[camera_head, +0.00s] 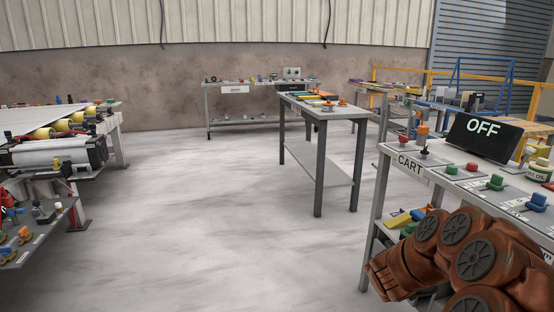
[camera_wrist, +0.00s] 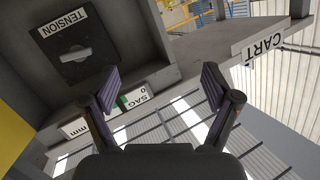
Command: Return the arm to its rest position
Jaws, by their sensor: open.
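My arm (camera_head: 455,250), copper-brown with round dark joint caps, is folded at the lower right of the head view, in front of the cart table (camera_head: 408,160). My gripper (camera_wrist: 160,84) shows in the wrist view with its two dark fingers spread wide and nothing between them. I cannot make it out clearly in the head view. Beyond the fingers, the wrist view shows a grey panel with a TENSION knob (camera_wrist: 76,55) and a SAG scale (camera_wrist: 130,97). A tilted CART label (camera_wrist: 262,49) is at the upper right. No contact with these is visible.
The cart table bears a black OFF display (camera_head: 484,133), a green knob (camera_head: 495,182) and a blue one (camera_head: 537,201). A grey table (camera_head: 318,112) stands mid-floor. A roller machine (camera_head: 55,152) is at the left. The pale floor (camera_head: 230,220) between is clear.

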